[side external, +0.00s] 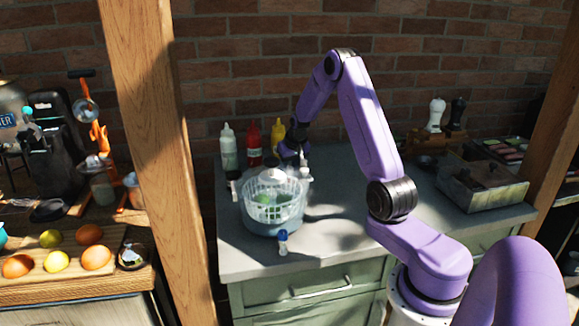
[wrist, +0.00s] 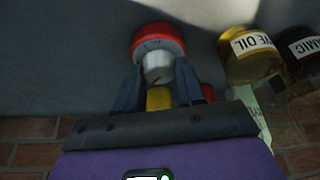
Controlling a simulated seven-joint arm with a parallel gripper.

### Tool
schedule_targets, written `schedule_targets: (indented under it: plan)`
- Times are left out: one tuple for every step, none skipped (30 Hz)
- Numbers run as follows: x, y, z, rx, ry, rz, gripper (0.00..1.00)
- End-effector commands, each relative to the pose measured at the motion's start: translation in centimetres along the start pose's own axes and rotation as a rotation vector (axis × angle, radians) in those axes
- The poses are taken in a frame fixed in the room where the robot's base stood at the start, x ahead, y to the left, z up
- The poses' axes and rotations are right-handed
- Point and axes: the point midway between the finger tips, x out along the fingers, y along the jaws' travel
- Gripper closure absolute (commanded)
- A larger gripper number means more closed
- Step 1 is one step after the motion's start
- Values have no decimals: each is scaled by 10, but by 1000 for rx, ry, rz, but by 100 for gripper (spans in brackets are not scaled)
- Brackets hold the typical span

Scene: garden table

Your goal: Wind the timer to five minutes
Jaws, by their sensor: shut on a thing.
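The timer appears to be the red, round piece with a pale grey knob (wrist: 158,66) in the wrist view. Its red part (wrist: 158,38) lies beyond the knob on the grey counter. My gripper (wrist: 157,78) has its two dark fingers on either side of the knob, shut on it. No dial marks can be read. In the side external view my gripper (side external: 303,154) is low over the back of the counter, just behind the white basket and in front of the sauce bottles. I cannot make out the timer there.
A white basket (side external: 272,209) in a bowl stands close in front. White (side external: 228,150), red (side external: 253,146) and yellow (side external: 278,132) bottles line the brick wall. An oil bottle (wrist: 250,55) is near in the wrist view.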

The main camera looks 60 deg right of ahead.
Motion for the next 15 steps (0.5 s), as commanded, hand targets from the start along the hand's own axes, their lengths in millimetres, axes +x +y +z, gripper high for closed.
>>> schedule_targets:
  plan:
    - [0, -1, 0, 18, -1, 7, 92]
    - [0, -1, 0, 27, -1, 11, 92]
    - [0, -1, 0, 42, -1, 17, 92]
    - [0, -1, 0, 49, -1, 20, 92]
    - [0, -1, 0, 56, 0, 23, 92]
    - [0, -1, 0, 66, 0, 26, 92]
    - [0, -1, 0, 72, 0, 29, 92]
    - [0, -1, 0, 76, 0, 31, 92]
    - [0, -1, 0, 82, 0, 33, 92]
    - [0, -1, 0, 85, 0, 34, 92]
    - [0, -1, 0, 87, 0, 35, 92]
    - [0, -1, 0, 90, 0, 36, 92]
    - [0, -1, 0, 92, 0, 36, 92]
    - [0, -1, 0, 93, 0, 37, 92]
    - [0, -1, 0, 94, 0, 37, 92]
